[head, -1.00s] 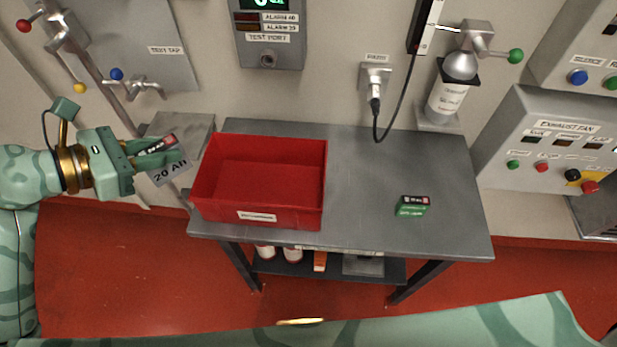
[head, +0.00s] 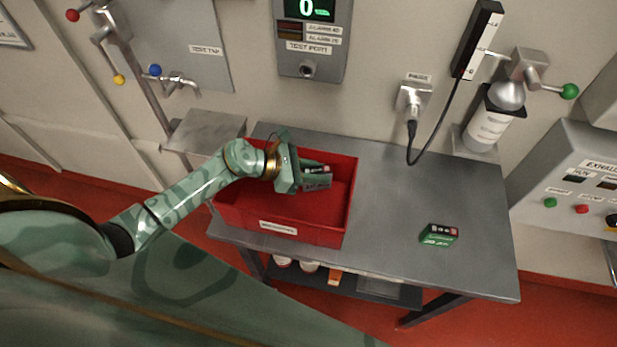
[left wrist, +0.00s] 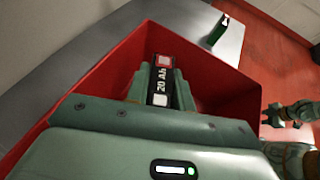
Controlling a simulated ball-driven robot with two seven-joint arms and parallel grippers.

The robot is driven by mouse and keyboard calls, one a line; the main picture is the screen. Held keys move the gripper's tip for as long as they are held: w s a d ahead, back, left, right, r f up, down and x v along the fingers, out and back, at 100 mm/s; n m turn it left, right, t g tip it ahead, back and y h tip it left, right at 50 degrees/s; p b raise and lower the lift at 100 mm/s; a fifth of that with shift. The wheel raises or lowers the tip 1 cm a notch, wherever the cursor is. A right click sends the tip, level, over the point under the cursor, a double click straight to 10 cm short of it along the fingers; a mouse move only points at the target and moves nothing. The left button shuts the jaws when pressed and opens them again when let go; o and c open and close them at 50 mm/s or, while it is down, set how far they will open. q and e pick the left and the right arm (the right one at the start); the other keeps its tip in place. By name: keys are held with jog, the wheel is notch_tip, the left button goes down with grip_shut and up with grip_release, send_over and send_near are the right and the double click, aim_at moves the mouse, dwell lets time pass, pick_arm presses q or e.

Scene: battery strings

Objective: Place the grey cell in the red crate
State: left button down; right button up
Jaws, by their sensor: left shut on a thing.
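The grey cell (head: 317,181) is a small block with a dark, labelled top. My left gripper (head: 312,175) is shut on it and holds it over the red crate (head: 323,232). In the left wrist view the cell's top (left wrist: 161,88) reads "20 Ah" and sits between the fingers, with the red crate (left wrist: 222,75) around and below it. I cannot tell how high the cell is above the crate floor. The crate stands open at the left of the grey table (head: 390,190).
A green cell (head: 439,235) stands on the table to the right of the crate. A bottle (head: 489,127) hangs at the back right. The table's right part is mostly clear.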

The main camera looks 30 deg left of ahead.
aim_at(316, 186)
pick_arm(q)
jog(key=shift+f+b, duration=0.5)
jog(key=shift+f, duration=2.15)
jog(key=shift+f, duration=0.2)
jog(key=c, duration=1.2)
grip_release()
jog(key=shift+r, duration=0.1)
jog(key=shift+a+r, duration=0.1)
jog(key=shift+r, duration=0.1)
jog(key=v, duration=1.1)
jog(key=shift+s+a, duration=0.25)
jog(key=shift+a, duration=0.05)
jog(key=shift+r, duration=0.1)
